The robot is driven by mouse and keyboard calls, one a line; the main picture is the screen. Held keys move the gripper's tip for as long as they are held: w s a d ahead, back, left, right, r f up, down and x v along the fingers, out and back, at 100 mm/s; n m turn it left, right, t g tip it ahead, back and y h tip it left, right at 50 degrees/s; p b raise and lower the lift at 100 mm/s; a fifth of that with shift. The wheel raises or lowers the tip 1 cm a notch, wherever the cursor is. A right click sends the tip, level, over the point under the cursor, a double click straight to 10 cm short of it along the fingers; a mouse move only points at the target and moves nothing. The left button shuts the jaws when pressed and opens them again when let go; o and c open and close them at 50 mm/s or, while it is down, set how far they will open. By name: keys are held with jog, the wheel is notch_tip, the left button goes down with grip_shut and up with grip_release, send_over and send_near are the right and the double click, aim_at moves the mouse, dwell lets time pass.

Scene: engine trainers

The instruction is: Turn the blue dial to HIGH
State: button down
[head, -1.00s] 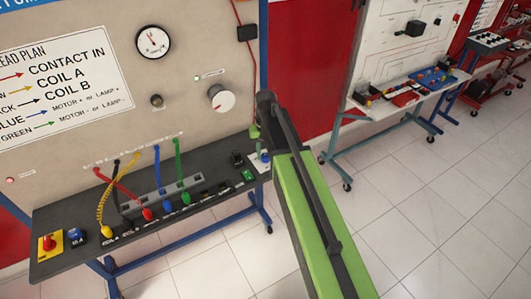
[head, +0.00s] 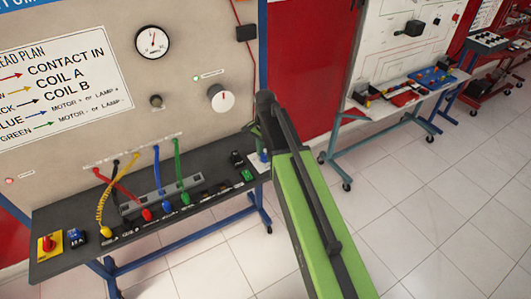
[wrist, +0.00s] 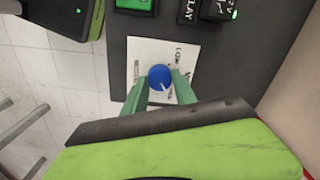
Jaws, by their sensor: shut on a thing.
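The blue dial (wrist: 160,77) sits on a white label plate (wrist: 143,48) at the right end of the dark bench top. It also shows, small, in the head view (head: 265,156), beside the end of my arm. In the wrist view my gripper (wrist: 159,84) has its two green fingers on either side of the dial, shut on it. A white pointer line on the dial points toward the lower right of the picture. "LOW" is printed up and right of the dial; other words on the plate are partly hidden or too small to read.
A green block (wrist: 134,4) and black modules (wrist: 218,9) stand close to the plate. Coloured leads (head: 140,185) run across the bench (head: 60,225) on the left.

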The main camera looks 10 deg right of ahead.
aim_at(265, 155)
jog(key=shift+m, duration=0.7)
jog(key=c, duration=1)
grip_release()
notch_tip(265, 155, up, 17)
jog(key=p, duration=1.7)
jog(key=shift+r, duration=0.15)
